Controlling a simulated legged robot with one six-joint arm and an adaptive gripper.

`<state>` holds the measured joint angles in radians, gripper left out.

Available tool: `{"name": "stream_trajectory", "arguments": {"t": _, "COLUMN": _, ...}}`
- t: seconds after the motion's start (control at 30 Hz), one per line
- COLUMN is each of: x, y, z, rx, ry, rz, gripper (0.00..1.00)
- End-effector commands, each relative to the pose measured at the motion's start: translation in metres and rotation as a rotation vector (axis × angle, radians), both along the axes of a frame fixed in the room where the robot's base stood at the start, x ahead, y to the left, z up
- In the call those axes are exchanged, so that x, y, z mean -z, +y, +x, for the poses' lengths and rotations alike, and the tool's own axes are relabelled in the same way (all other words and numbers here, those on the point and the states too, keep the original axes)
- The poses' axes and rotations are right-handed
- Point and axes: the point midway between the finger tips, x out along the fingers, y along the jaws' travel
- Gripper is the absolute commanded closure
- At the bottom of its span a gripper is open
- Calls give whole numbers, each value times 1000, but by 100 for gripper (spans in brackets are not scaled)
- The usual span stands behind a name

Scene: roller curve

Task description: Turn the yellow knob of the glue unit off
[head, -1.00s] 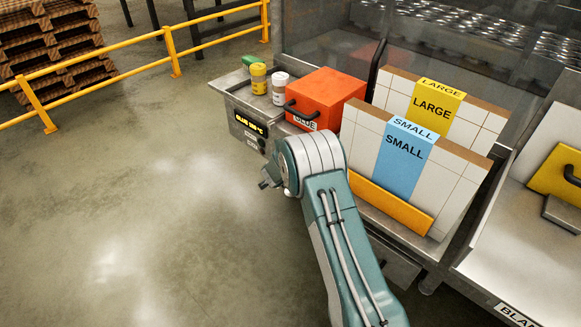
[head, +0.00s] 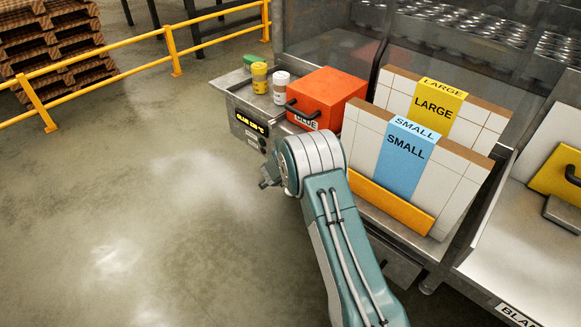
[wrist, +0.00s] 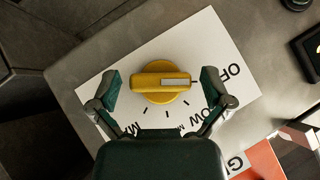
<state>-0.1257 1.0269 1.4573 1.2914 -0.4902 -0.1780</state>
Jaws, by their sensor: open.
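The yellow knob (wrist: 148,83) sits on a white dial plate (wrist: 120,70) in the wrist view. Its bar lies nearly level, and its pale stripe points right, toward the OFF lettering; exact alignment is unclear. LOW and other partly covered letters show below. My gripper (wrist: 160,83) is open, one finger on each side of the knob, with visible gaps to it. In the head view, the glue unit (head: 238,134) has a lit display on its front. The knob does not show there, and my arm covers part of that area.
An orange-red box (head: 325,92) with a black handle stands on the unit, beside a yellow jar (head: 259,80) and a white jar (head: 281,90). SMALL and LARGE panel racks (head: 400,165) stand right of my arm. The floor at left is clear up to a yellow railing (head: 110,80).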

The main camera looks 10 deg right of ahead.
Motion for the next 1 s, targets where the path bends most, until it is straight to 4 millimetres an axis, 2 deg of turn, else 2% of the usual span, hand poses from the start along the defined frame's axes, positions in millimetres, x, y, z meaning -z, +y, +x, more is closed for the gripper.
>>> {"name": "stream_trajectory", "arguments": {"t": 0.27, "x": -6, "y": 3, "z": -4, "rx": -1, "ry": -2, "rz": 0, "gripper": 0}}
{"name": "stream_trajectory", "arguments": {"t": 0.7, "x": -56, "y": 35, "z": -61, "rx": -2, "ry": -1, "rz": -1, "gripper": 0}}
{"name": "stream_trajectory", "arguments": {"t": 1.0, "x": -73, "y": 46, "z": -82, "rx": 0, "ry": 0, "rz": -1, "gripper": 0}}
